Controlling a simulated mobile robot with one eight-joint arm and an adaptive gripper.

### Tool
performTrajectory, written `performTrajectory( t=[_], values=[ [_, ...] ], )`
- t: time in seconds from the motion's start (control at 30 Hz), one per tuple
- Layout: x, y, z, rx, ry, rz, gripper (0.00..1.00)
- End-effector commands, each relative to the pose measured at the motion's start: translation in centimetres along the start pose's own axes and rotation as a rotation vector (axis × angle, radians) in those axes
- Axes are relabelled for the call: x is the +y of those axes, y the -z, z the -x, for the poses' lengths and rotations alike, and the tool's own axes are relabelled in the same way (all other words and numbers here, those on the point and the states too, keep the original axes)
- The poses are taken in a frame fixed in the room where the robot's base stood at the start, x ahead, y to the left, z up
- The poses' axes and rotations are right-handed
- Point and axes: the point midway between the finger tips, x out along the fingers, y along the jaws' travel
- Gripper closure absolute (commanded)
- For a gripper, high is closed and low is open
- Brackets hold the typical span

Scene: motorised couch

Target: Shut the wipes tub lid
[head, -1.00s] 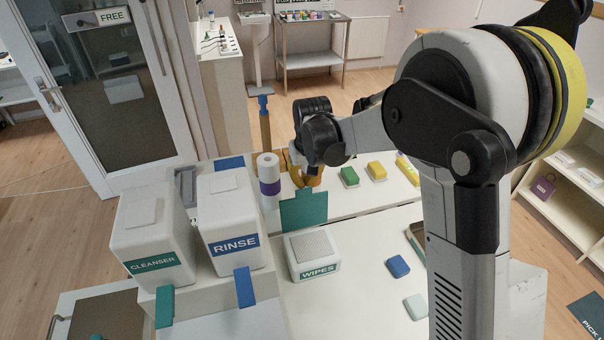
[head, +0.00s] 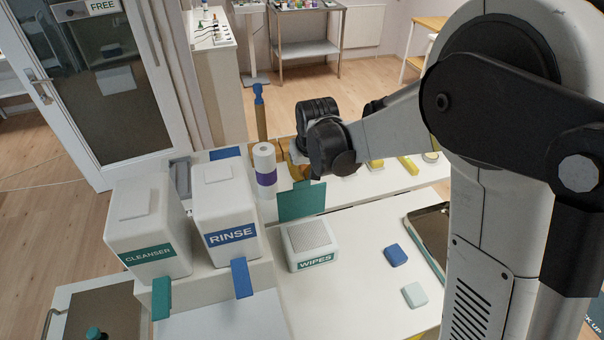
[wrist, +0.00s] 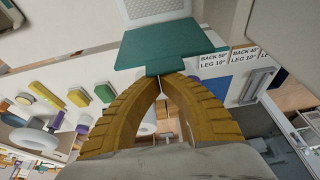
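The white wipes tub (head: 311,261) stands on the white counter, with a grey textured patch on top and a teal WIPES label in front. Its teal lid (head: 302,203) stands open, roughly upright at the tub's back edge. In the wrist view the lid (wrist: 170,47) shows a small tab pointing to my fingers. My gripper (wrist: 161,77) has its yellow fingers brought together at that tab. The tips look in contact with it or very close; I cannot tell whether they pinch it.
The RINSE box (head: 228,219) and CLEANSER box (head: 147,231) stand left of the tub. A blue block (head: 395,255), a pale block (head: 415,295) and a tray (head: 430,236) lie right. The counter right of the tub is mostly clear.

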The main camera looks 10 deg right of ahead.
Motion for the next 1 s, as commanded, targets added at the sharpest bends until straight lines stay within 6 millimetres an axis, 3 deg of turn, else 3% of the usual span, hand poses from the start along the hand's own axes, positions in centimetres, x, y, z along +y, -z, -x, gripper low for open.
performTrajectory(
  t=[0.6, 1.0],
  values=[
    [0.0, -8.4, 1.1, 0.549, 0.0, 0.0, 1.0],
    [0.0, -13.4, -0.4, 0.536, 0.0, 0.0, 1.0]
  ],
)
